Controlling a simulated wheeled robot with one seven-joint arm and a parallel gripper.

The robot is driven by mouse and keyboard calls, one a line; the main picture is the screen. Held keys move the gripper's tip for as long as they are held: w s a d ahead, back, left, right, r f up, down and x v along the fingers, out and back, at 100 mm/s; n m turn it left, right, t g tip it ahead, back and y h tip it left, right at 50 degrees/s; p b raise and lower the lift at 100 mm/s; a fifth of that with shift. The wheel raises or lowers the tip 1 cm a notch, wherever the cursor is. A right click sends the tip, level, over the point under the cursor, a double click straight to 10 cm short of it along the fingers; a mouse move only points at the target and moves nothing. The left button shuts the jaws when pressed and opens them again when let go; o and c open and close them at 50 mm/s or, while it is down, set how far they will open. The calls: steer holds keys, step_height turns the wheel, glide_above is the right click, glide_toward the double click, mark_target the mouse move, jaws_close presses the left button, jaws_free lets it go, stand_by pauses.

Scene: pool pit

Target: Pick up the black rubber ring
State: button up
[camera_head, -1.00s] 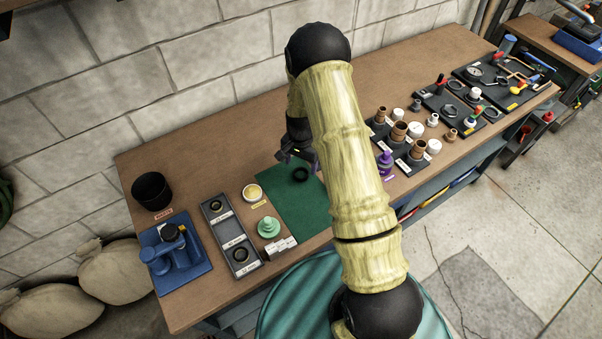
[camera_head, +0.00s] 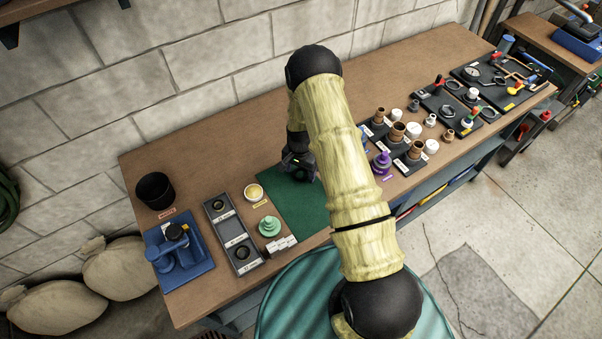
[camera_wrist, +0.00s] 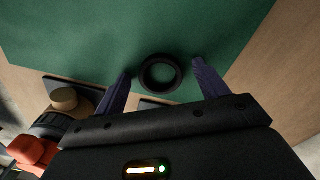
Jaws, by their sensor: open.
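The black rubber ring (camera_wrist: 144,77) lies flat on the green mat (camera_wrist: 90,40) in the wrist view. My gripper (camera_wrist: 160,75) is open, with one purple finger on each side of the ring and a gap to each. Whether the fingertips are at the ring's height, I cannot tell. In the head view my gripper (camera_head: 300,174) hangs over the back part of the green mat (camera_head: 298,208), and it hides the ring there.
Left of the mat are a grey tray (camera_head: 226,228) with rings, a yellow-filled dish (camera_head: 254,193), a green stepped piece (camera_head: 270,226) and a black cup (camera_head: 154,190). Fittings and a purple piece (camera_head: 382,163) stand to the right. The mat's front is clear.

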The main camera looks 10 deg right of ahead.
steer(key=c, duration=1)
steer(key=shift+c, duration=0.2)
step_height(320, 180, up, 10)
steer(key=b, duration=0.3)
